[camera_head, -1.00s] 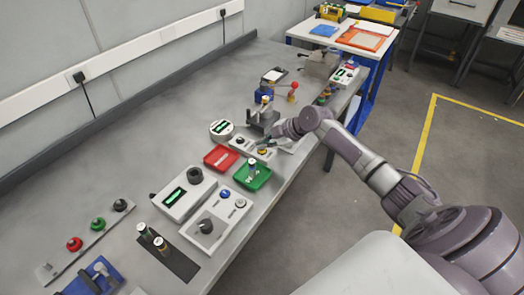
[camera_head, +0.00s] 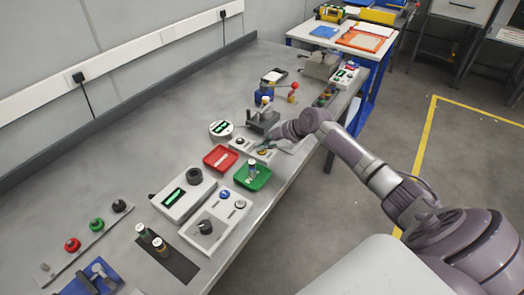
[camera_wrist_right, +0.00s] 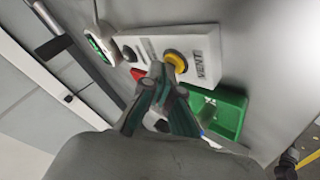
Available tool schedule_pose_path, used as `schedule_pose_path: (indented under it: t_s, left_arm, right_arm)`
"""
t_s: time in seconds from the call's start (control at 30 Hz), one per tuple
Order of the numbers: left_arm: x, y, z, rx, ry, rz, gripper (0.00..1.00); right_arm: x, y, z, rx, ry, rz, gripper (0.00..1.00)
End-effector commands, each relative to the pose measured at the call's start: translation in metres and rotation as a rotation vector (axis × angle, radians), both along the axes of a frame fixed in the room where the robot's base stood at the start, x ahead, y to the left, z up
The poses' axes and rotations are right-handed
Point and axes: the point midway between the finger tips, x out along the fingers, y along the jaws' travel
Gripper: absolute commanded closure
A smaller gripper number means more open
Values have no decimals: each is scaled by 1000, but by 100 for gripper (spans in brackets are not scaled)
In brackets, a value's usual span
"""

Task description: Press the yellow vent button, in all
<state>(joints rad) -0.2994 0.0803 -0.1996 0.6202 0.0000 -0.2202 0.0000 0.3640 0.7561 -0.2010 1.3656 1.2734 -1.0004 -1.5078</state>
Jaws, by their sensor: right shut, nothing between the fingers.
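The yellow vent button (camera_wrist_right: 177,61) sits on a white panel (camera_wrist_right: 200,45) marked VENT in the right wrist view. In the head view the button (camera_head: 262,152) shows small on the panel (camera_head: 243,145), behind the green tray. My right gripper (camera_wrist_right: 162,72) is shut and empty, its fingertips at the edge of the button; I cannot tell whether they touch it. In the head view the right gripper (camera_head: 267,145) is just above the panel. My left gripper is not in view.
A green tray (camera_head: 240,178) holding a small bottle and a red tray (camera_head: 208,163) are near the panel. A dark round knob (camera_wrist_right: 128,53) is on the same panel. A clamp stand (camera_head: 262,122) is behind it.

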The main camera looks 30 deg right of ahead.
Motion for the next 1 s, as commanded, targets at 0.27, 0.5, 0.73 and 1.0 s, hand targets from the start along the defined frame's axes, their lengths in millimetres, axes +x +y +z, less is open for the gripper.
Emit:
schedule_pose_path:
  t_s: [0.27,0.5,0.73,1.0]
  left_arm:
    - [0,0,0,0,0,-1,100]
    - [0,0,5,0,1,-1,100]
    - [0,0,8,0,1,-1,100]
    - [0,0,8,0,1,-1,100]
  right_arm:
    - [0,0,-1,-1,2,1,100]
    - [0,0,7,-1,2,1,100]
    - [0,0,15,-1,2,1,100]
    - [0,0,16,0,1,1,100]
